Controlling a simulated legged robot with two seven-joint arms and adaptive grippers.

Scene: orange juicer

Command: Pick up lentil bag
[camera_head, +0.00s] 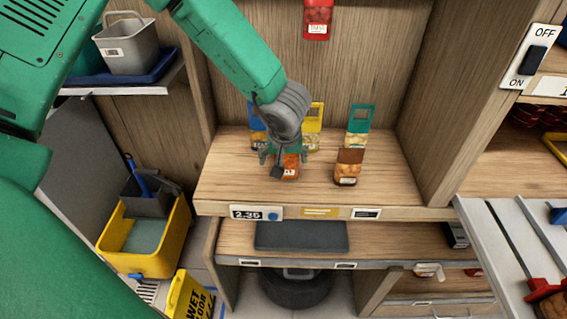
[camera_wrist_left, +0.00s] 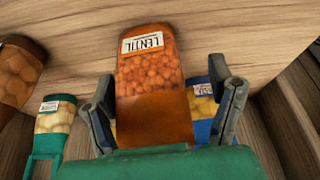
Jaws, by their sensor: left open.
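The lentil bag (camera_wrist_left: 150,75) is an orange bag with a white label reading LENTIL. In the left wrist view it fills the middle, between the two fingers of my left gripper (camera_wrist_left: 165,110). In the head view the lentil bag (camera_head: 291,168) stands on the wooden shelf, partly hidden by my left gripper (camera_head: 284,160). The gripper is open, with a finger on each side of the bag. I cannot tell whether the fingers touch it. My right gripper is not in view.
A brown-topped bag (camera_head: 348,167) and a green-topped bag (camera_head: 358,125) stand to the right on the shelf (camera_head: 235,175). A yellow bag (camera_head: 314,127) and a blue bag (camera_head: 257,130) are behind the gripper. A red bag (camera_head: 318,18) hangs above. Wooden walls flank the shelf.

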